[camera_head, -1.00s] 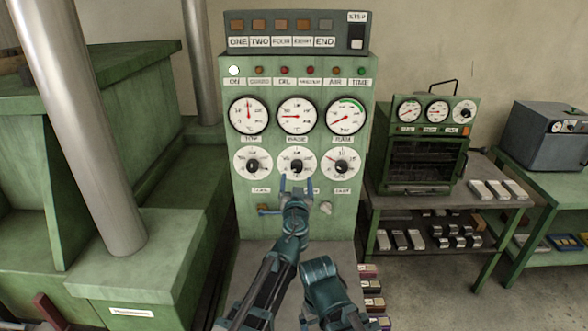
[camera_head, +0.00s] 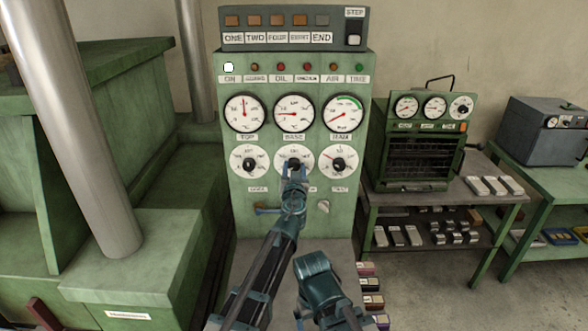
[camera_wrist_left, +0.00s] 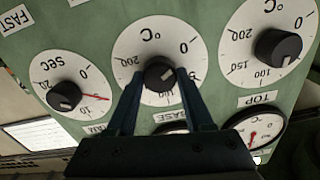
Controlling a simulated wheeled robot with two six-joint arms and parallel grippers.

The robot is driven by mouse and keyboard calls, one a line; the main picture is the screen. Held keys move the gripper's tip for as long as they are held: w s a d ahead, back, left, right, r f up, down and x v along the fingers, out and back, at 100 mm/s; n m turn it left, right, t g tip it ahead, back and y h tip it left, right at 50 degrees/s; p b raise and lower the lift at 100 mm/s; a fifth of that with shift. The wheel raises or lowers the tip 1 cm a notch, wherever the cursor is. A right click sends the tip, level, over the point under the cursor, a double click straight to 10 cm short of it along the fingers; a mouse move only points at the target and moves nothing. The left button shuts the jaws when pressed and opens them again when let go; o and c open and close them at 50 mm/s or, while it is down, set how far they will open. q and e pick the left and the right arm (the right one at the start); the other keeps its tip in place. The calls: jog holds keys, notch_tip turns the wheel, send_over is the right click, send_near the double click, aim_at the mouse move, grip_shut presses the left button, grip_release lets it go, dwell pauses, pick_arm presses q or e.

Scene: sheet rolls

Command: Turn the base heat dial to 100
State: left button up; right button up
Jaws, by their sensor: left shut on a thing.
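The base heat dial is a white round scale (camera_head: 281,158) with a black knob (camera_wrist_left: 159,72), in the middle of the lower dial row on the green control panel. In the left wrist view the panel appears upside down, with the BASE label beside this dial. My left gripper (camera_head: 294,168) is at this dial. Its two fingers, seen in the wrist view (camera_wrist_left: 157,90), sit on either side of the knob and are shut on it. The fingers hide parts of the scale, and I cannot tell the knob's exact setting.
The top heat dial (camera_head: 249,163) and a seconds dial (camera_head: 338,162) flank the held dial. Round gauges (camera_head: 293,113) stand above. Below are a blue-handled lever (camera_head: 270,210) and a pale knob (camera_head: 323,206). A green oven (camera_head: 424,150) stands to the right.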

pick_arm(q)
grip_shut()
jog(key=m, duration=0.5)
jog(key=shift+m, duration=0.3)
jog(key=m, duration=0.5)
jog(key=shift+d+f+m, duration=0.1)
jog(key=shift+m, duration=0.2)
jog(key=m, duration=1.2)
jog(key=shift+s+f, duration=0.1)
jog(key=shift+m, duration=0.4)
